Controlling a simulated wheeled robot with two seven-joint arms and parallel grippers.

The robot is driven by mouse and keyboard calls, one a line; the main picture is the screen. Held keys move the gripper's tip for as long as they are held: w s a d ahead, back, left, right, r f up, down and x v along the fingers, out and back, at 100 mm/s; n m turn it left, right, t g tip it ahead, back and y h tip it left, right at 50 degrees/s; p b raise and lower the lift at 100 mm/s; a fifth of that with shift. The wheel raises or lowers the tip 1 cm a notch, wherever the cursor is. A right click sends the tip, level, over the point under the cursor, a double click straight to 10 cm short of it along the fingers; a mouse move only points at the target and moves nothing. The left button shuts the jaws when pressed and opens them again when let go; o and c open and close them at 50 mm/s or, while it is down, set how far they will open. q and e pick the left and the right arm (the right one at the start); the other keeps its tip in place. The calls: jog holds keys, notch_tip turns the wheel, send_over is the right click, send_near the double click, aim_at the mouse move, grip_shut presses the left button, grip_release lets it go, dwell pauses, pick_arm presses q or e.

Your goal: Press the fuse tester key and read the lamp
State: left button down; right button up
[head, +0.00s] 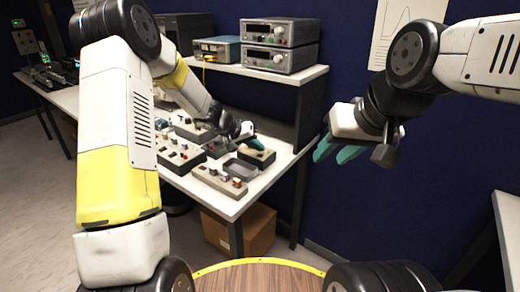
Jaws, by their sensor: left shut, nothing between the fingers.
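Several small instrument boxes stand on the white bench (231,208); which one is the fuse tester, and its lamp, I cannot tell at this size. A box with a dark top (262,157) stands near the bench's right edge. My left gripper (253,142) is shut and empty, its teal fingertips just above or at this box; whether they touch it I cannot tell. A beige box with knobs (215,180) stands at the front edge. My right gripper (336,151) hangs in the air right of the bench, its teal fingers apart, with nothing between them.
A grey tray (239,169) lies between the boxes. More boxes with knobs (178,154) crowd the bench to the left. A shelf (285,76) above carries stacked grey instruments (279,45). A cardboard box (256,229) is under the bench. Space right of the bench is free.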

pick_arm(q)
jog(key=shift+f, duration=0.1)
jog(key=shift+f, duration=0.35)
jog(key=shift+f, duration=0.35)
dwell(0.9)
jog(key=shift+r, duration=0.8)
jog(key=shift+r, duration=2.5)
